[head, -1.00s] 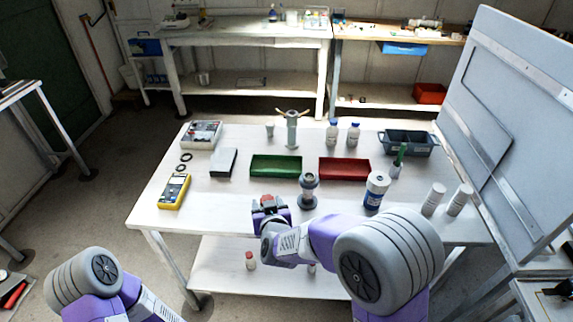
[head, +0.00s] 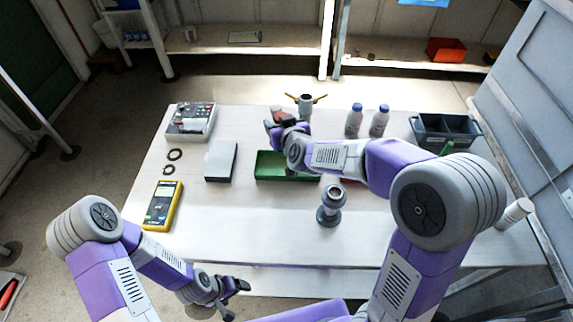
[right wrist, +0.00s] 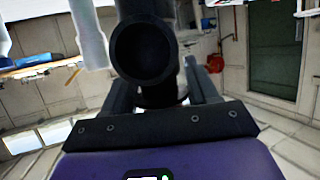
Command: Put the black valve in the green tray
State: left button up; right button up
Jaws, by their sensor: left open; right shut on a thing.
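In the right wrist view my right gripper is shut on a black valve (right wrist: 143,50), a dark piece with a round open end. In the head view my right gripper (head: 277,122) is beyond the far edge of the green tray, above the table's back part; a small reddish part shows at its fingers. The green tray (head: 266,168) is on the table, its right part hidden by my right arm; its visible part looks empty. My left gripper (head: 238,288) is open and empty at the table's front edge.
A metal stand with brass arms (head: 305,104) is close to the right gripper. A grey flanged fitting (head: 330,206) stands in front of the tray. A grey box (head: 221,160) and yellow meter (head: 162,205) are left. The red tray is mostly hidden.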

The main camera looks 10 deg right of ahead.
jog(key=shift+s+d+r, duration=0.1)
jog(key=shift+d+r, duration=0.25)
jog(key=shift+d, duration=0.3)
jog(key=shift+d+f+b, duration=0.15)
jog(key=shift+f+b, duration=0.2)
jog(key=shift+b, duration=0.15)
notch_tip(320, 180, down, 9)
jog(key=b, duration=0.4)
jog(key=shift+r+b, duration=0.15)
jog(key=shift+b, duration=0.15)
jog(key=shift+f, duration=0.2)
jog(key=o, duration=1.3)
jog(key=shift+c, duration=0.2)
